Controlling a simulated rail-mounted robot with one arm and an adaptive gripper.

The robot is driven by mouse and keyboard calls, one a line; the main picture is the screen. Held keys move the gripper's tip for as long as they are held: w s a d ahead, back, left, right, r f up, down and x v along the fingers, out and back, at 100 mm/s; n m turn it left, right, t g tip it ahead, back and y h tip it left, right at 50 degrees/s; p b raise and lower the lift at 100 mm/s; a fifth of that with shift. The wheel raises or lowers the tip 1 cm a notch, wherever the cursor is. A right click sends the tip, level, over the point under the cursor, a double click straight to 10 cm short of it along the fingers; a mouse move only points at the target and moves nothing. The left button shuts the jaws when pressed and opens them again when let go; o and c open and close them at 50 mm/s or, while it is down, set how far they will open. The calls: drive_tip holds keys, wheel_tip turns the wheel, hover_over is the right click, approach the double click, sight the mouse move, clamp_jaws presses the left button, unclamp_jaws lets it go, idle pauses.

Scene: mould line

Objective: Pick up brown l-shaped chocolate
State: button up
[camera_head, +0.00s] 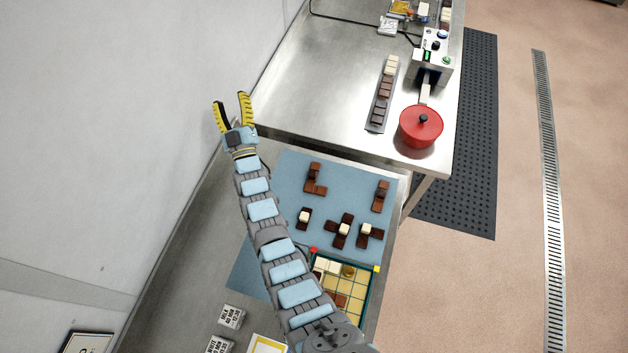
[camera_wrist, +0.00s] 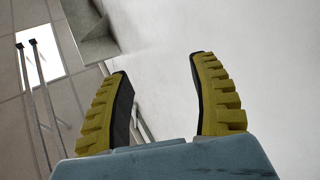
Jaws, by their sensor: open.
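The brown L-shaped chocolate (camera_head: 314,184) lies on the blue mat (camera_head: 345,183), near its top left, in the head view. My gripper (camera_head: 230,101) is above and to the left of it in the picture, by the wall and the left edge of the steel table, well apart from it. The yellow-and-black fingers are spread and empty. In the wrist view my gripper (camera_wrist: 159,66) shows open with nothing between the fingers. That view holds no chocolate, only wall, ceiling and part of a metal fitting.
Several other chocolate pieces, including another brown one (camera_head: 381,196) and a dark one with a white block (camera_head: 304,217), lie on the mat. A sectioned tray (camera_head: 371,293) is partly behind my arm. A red pot (camera_head: 421,128) and a chocolate strip (camera_head: 376,126) stand on the steel table (camera_head: 300,85).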

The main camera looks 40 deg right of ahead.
drive_tip(key=w+d+f+n+g+y+b, duration=0.1)
drive_tip(key=w+d+f+g+y+b, duration=0.15)
drive_tip(key=w+d, duration=0.5)
drive_tip(key=n+g+y+b, duration=0.6)
drive_tip(key=g+y+b, duration=0.15)
drive_tip(key=g, duration=1.05)
hover_over(315, 173)
wheel_tip(315, 173, down, 12)
drive_tip(key=shift+s+f, duration=0.1)
drive_tip(key=shift+f, duration=5.8)
drive_tip(key=shift+f, duration=0.1)
